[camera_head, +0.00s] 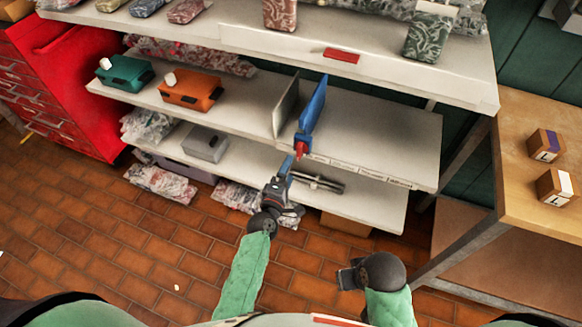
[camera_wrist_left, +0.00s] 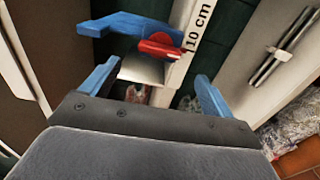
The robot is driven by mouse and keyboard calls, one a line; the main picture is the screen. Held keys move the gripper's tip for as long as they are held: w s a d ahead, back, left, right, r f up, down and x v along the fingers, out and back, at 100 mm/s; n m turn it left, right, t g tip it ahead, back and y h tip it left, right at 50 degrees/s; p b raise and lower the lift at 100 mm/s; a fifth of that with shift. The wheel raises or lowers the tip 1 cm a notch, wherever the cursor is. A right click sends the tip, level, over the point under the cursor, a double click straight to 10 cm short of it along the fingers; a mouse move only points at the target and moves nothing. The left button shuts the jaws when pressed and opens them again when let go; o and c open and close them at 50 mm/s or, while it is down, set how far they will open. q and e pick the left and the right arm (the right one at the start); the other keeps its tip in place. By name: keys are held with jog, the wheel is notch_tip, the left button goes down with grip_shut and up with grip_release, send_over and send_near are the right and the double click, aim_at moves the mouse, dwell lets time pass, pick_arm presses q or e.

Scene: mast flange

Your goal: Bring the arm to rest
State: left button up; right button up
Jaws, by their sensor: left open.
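My left gripper (camera_head: 289,164) is in front of the shelf unit, close to a blue bracket-like part with a red end (camera_head: 312,110) standing beside a grey divider on the middle shelf. In the left wrist view the two blue fingers of my left gripper (camera_wrist_left: 160,75) are spread wide with nothing between them. The blue part (camera_wrist_left: 130,25) and its red piece (camera_wrist_left: 160,46) show just beyond the fingertips, by a "10 cm" label. They look apart from the fingers.
The shelf unit (camera_head: 420,150) carries a teal case (camera_head: 125,73), an orange case (camera_head: 189,92), a grey box (camera_head: 205,144) and a metal rod piece (camera_head: 318,182). A red cabinet (camera_head: 75,90) stands left. A wooden table (camera_head: 520,205) with two boxes stands right. Floor at lower left is mostly clear.

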pick_arm(q)
jog(key=shift+s, duration=0.1)
dwell(0.6)
jog(key=s+d+f+m+g+h, duration=0.3)
jog(key=s+d+m+g, duration=0.35)
jog(key=m, duration=0.65)
jog(key=s+a+m+g+y, duration=0.2)
jog(key=s+a+g+y, duration=0.1)
jog(key=s+a, duration=0.5)
jog(key=s+a+m+g+y, duration=0.1)
jog(key=s+a+g+y, duration=0.2)
jog(key=s+a, duration=0.6)
jog(key=s+g, duration=0.2)
jog(key=s, duration=0.4)
jog(key=shift+s+r+m+y, duration=0.25)
jog(key=shift+r+m+y, duration=0.15)
